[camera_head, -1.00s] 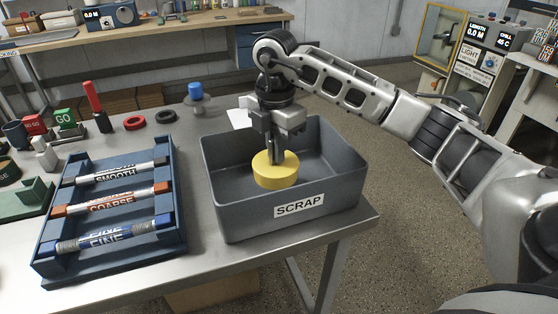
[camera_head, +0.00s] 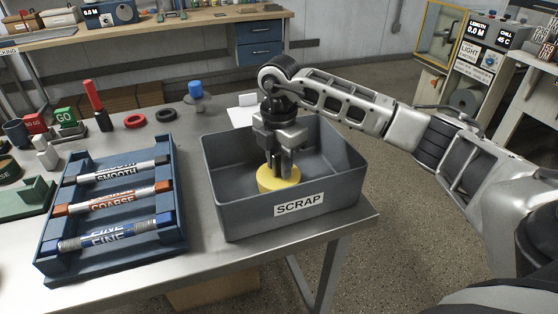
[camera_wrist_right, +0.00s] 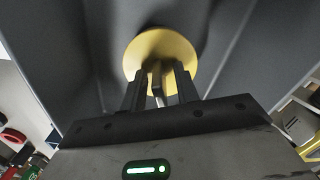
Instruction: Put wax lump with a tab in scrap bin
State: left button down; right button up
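The yellow round wax lump (camera_head: 279,183) is inside the grey scrap bin (camera_head: 335,206), low down near the bin's front wall. The front wall hides its lower part. My right gripper (camera_head: 281,174) points down into the bin, directly above the lump. Its two fingers are spread. In the right wrist view, the lump (camera_wrist_right: 160,50) lies beyond the fingertips (camera_wrist_right: 160,72), and a narrow upright tab stands between the fingers with gaps beside it. My left gripper is not in view.
A blue rack (camera_head: 112,259) with labelled rollers stands left of the bin. A stand with a blue knob (camera_head: 195,90) and white paper (camera_head: 240,115) are behind it. The bin sits near the table's right front corner.

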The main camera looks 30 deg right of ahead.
notch_tip(320, 180, up, 12)
jog(key=shift+r, duration=0.2)
dwell(0.4)
dwell(0.4)
